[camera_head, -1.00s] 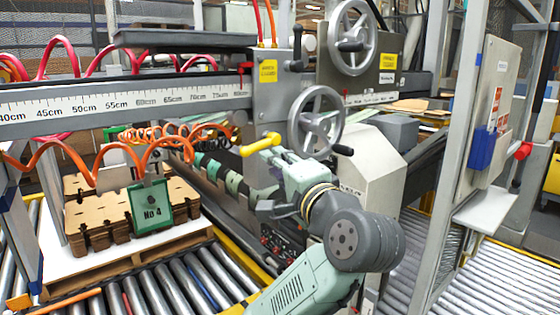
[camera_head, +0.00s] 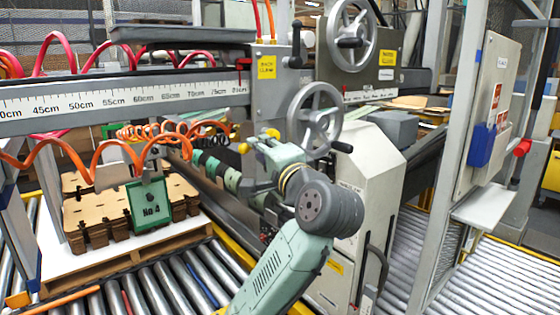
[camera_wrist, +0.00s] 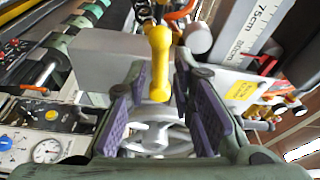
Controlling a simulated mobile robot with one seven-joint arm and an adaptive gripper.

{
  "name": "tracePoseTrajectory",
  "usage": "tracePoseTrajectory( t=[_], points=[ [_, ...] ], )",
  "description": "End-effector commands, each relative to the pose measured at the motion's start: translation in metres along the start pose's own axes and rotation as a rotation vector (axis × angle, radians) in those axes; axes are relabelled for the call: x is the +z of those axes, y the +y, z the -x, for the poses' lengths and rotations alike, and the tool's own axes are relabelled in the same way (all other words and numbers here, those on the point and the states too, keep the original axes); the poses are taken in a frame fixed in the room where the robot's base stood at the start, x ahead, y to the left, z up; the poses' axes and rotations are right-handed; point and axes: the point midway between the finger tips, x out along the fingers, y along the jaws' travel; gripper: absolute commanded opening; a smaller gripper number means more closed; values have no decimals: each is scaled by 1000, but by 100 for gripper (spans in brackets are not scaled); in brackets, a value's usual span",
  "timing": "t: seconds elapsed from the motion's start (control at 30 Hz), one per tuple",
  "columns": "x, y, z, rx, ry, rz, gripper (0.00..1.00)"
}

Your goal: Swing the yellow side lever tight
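The yellow side lever (camera_wrist: 160,62) stands between my fingers in the wrist view, its round knob at the top and its lower end near the handwheel. Gaps show between it and both purple finger pads. In the head view only parts of the yellow lever (camera_head: 244,148) show; the rest is hidden behind my gripper (camera_head: 256,152). My gripper is open in the wrist view (camera_wrist: 160,112), its fingers on either side of the lever.
A grey handwheel (camera_head: 315,120) is close to the right of my gripper, with a second one (camera_head: 352,38) above. A ruler rail (camera_head: 120,100) runs left. Orange coiled hoses (camera_head: 100,160) hang beside a stack of cardboard (camera_head: 90,220). A white cabinet (camera_head: 350,190) stands right of my arm.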

Motion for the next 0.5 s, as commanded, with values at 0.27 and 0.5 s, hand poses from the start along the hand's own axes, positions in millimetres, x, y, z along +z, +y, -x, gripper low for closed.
tracePoseTrajectory(
  t=[0.27, 0.5],
  points=[
    [0, 0, -20, 1, -1, 1, 22],
    [0, 4, -36, -2, 0, 17, 22]
  ],
)
